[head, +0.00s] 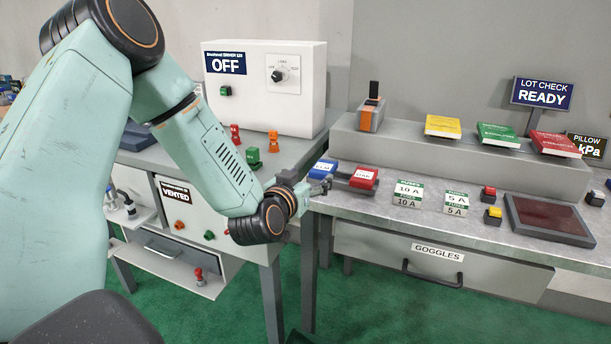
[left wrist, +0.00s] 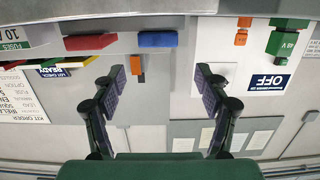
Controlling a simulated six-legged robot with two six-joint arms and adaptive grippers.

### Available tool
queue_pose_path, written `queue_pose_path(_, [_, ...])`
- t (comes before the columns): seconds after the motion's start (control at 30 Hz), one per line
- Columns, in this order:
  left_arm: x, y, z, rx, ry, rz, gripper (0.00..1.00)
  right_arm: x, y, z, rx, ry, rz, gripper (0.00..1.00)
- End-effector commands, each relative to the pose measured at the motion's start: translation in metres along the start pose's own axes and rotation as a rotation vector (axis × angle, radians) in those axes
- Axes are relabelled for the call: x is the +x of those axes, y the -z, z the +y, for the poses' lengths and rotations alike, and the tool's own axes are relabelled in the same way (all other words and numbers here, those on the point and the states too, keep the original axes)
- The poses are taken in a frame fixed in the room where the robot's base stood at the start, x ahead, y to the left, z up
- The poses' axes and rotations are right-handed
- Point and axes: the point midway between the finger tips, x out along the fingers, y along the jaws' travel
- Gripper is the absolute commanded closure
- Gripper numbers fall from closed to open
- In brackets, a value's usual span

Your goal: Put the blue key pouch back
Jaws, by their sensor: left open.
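The blue key pouch (head: 323,168) lies at the left end of the right-hand workbench, beside a red pouch (head: 364,177). My left gripper (head: 318,186) is at the near side of the blue pouch, partly in front of it. In the left wrist view, the fingers (left wrist: 160,78) are spread apart with nothing between them. That view shows the blue pouch (left wrist: 157,39) beyond the fingertips, roughly centred on the gap, with the red pouch (left wrist: 90,42) to its left. Contact with the pouch cannot be told. My right gripper is not in view.
The bench holds fuse cards (head: 408,194), small buttons (head: 488,193) and a dark red panel (head: 548,218). A raised shelf (head: 400,145) behind carries an orange device (head: 371,112) and coloured books (head: 499,134). A white OFF machine (head: 300,85) stands at the left on another bench.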

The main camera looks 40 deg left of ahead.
Motion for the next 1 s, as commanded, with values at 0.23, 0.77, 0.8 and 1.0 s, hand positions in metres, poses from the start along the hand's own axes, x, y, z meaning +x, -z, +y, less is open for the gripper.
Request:
queue_pose_path(0.23, [-0.015,0.001,0.0,-0.002,0.0,0.001,0.26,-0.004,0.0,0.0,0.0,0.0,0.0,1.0])
queue_pose_path(0.77, [-0.168,-0.25,0.081,0.071,-0.199,-0.806,0.26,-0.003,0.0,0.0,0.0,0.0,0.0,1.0])
queue_pose_path(0.8, [-0.195,-0.271,0.082,0.081,-0.201,-0.898,0.26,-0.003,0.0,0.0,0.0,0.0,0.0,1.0])
queue_pose_path(1.0, [-0.315,-0.336,0.074,0.134,-0.179,-1.268,0.26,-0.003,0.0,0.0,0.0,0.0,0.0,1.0])
